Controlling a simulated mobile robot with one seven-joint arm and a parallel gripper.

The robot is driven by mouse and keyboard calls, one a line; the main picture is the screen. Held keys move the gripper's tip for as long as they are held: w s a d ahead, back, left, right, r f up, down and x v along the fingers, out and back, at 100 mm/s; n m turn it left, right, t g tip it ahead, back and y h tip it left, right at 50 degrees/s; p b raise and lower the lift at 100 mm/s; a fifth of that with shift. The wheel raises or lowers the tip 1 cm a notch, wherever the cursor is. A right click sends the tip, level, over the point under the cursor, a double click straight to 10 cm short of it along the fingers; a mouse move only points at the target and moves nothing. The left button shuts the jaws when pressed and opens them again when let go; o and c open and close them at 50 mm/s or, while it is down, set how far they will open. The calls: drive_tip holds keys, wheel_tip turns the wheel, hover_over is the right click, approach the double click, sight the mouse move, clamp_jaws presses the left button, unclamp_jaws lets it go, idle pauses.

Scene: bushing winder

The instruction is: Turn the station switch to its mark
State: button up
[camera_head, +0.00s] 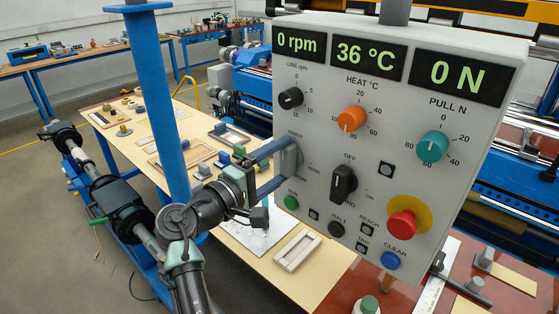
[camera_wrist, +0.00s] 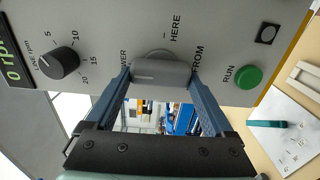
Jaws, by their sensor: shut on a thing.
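The grey knob (camera_head: 292,158) is on the left side of the light panel (camera_head: 330,75), with lettering around it including HERE and FROM. My gripper (camera_head: 283,161) reaches it from the left, with one blue finger at its upper end and one at its lower end. In the wrist view the grey knob (camera_wrist: 160,73) lies between the fingertips of my gripper (camera_wrist: 161,82), which is shut on it. A short mark and the word HERE (camera_wrist: 175,28) stand beyond the knob there. The fingers partly hide the nearby lettering.
An orange dial (camera_head: 351,118), a black OFF/ON switch (camera_head: 343,183) and a red stop button (camera_head: 403,224) lie to the right. A wooden bench (camera_head: 180,120) stands behind my arm.

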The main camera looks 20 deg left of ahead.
drive_tip(key=o, duration=1.1)
drive_tip(key=b+v, duration=0.5)
drive_tip(key=v, duration=0.8)
